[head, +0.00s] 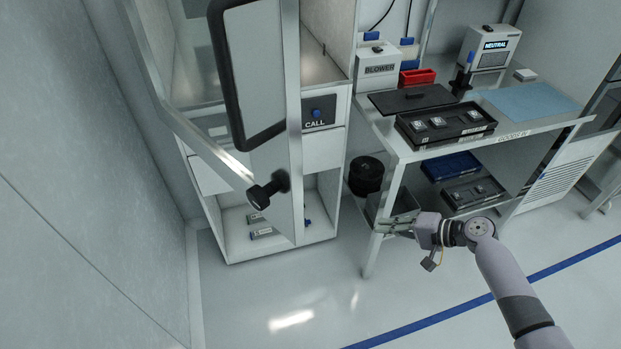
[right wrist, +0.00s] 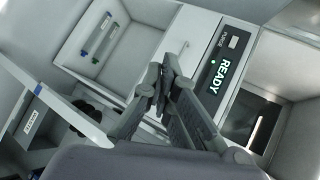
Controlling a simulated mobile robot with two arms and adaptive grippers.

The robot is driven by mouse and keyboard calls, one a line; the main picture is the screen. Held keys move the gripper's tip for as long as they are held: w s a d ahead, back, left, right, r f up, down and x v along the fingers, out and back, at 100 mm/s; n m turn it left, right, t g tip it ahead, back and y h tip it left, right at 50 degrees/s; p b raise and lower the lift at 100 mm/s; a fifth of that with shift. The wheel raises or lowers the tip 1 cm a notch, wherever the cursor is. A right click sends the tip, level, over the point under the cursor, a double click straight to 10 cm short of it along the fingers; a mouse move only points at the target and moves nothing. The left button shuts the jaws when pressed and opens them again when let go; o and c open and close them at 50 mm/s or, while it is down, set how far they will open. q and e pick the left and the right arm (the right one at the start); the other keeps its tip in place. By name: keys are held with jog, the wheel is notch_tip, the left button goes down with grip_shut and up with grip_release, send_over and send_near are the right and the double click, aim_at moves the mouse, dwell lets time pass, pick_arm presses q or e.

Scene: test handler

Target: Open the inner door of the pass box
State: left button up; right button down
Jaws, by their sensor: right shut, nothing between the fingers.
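The pass box (head: 323,150) is the tall white cabinet left of centre in the head view. A white door panel with a black-framed window (head: 252,70) stands out in front of it, with interior showing on both sides. A black knob (head: 265,191) sits low on this panel. A slanting metal-edged frame (head: 180,112) is at its left; I cannot tell whether it is a separate door. My right gripper (head: 381,227) is shut and empty, right of the knob and apart from it, near the bench leg. It also shows shut in the right wrist view (right wrist: 168,65). My left gripper is out of view.
A bench (head: 395,140) with black trays (head: 445,122) and a lower shelf stands close to my right gripper. A black round bin (head: 366,175) is beside it. The floor (head: 310,295) in front is clear. A READY panel (right wrist: 222,78) shows in the right wrist view.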

jog(key=s+a+r+n+g+y+b, duration=0.1)
jog(key=s+a+r+n+g+y, duration=0.1)
jog(key=r, duration=0.7)
jog(key=s+a+r+n+g+y, duration=0.1)
jog(key=s+r+n+g+y, duration=0.15)
jog(key=r, duration=0.75)
jog(key=s+a+r+n+g+y+b, duration=0.1)
jog(key=s+a+r+n+g+y, duration=0.15)
jog(key=r, duration=0.65)
jog(key=s+a+p, duration=0.2)
jog(key=a+p, duration=0.4)
jog(key=a, duration=0.6)
jog(key=shift+s+r+m+t+p, duration=0.2)
jog(key=shift+m+t+p, duration=0.1)
jog(key=shift+m+p, duration=0.1)
jog(key=shift+a, duration=0.1)
